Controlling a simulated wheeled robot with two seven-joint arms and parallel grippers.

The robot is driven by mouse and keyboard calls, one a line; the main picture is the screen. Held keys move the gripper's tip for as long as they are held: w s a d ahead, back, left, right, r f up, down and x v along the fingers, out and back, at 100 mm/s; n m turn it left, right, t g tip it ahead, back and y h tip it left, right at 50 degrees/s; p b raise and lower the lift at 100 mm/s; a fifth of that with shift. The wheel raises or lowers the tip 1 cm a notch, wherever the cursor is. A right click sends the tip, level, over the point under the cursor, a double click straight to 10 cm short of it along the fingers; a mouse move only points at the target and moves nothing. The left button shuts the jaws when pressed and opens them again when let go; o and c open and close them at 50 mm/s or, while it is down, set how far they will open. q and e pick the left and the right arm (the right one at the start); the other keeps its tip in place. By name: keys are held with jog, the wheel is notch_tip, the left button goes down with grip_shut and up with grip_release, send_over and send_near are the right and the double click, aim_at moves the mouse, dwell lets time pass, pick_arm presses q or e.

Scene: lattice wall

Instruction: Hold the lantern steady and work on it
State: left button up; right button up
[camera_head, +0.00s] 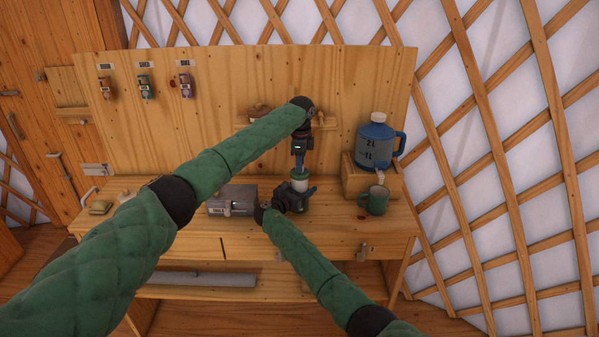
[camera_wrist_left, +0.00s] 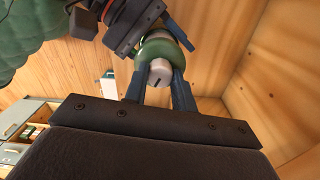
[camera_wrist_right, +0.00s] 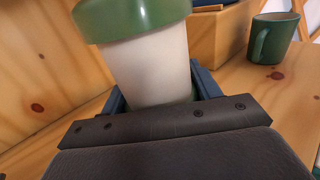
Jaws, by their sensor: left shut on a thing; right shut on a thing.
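The lantern (camera_head: 300,184) stands upright on the wooden workbench, with a white body and a wide green cap. It fills the right wrist view (camera_wrist_right: 150,68). My right gripper (camera_head: 302,191) comes in low and is shut around the lower white body. My left gripper (camera_head: 300,168) points down from above, its blue fingers shut on a pale grey slotted piece (camera_wrist_left: 160,73) at the lantern's top, with the green cap around it. I cannot tell whether this piece is separate from the lantern. The fingers hide part of the cap and body.
A grey box (camera_head: 236,196) stands left of the lantern. Labelled items (camera_head: 144,87) hang on the back panel. The front bench edge is mostly clear.

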pick_arm(q)
jog(key=shift+n, duration=0.9)
jog(key=o, duration=1.3)
jog(key=shift+o, duration=0.2)
jog(key=shift+r, duration=0.15)
jog(key=shift+r, duration=2.9)
